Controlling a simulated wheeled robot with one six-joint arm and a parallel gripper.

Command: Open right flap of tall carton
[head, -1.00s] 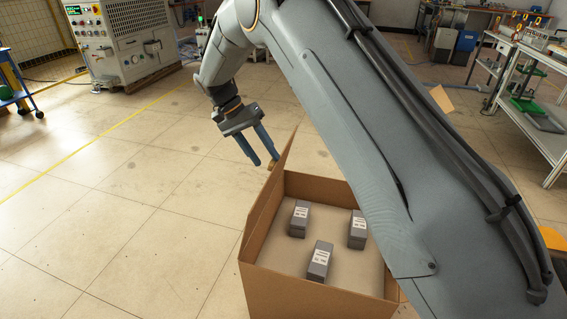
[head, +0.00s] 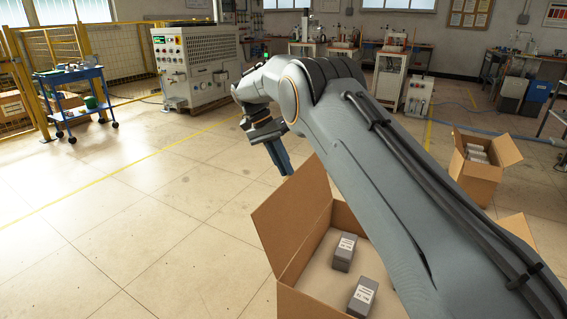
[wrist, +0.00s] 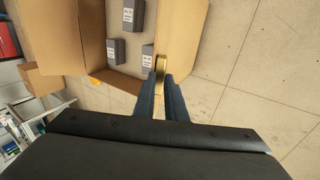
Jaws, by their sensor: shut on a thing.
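The brown tall carton (head: 318,240) stands at the lower middle of the head view, partly hidden by my arm. Grey labelled boxes (head: 343,252) are inside it. One of its flaps (head: 292,212) is raised along the left side and leans outward. In the wrist view this flap (wrist: 184,30) is on the right of the carton's opening. My gripper (head: 282,168) is at the flap's upper edge. The exact contact is small and partly hidden.
A smaller open carton (head: 482,165) with grey items stands on the floor at the right. A blue cart (head: 75,100) and a white machine (head: 195,65) are at the back left. The tiled floor (head: 120,235) left of the tall carton is clear.

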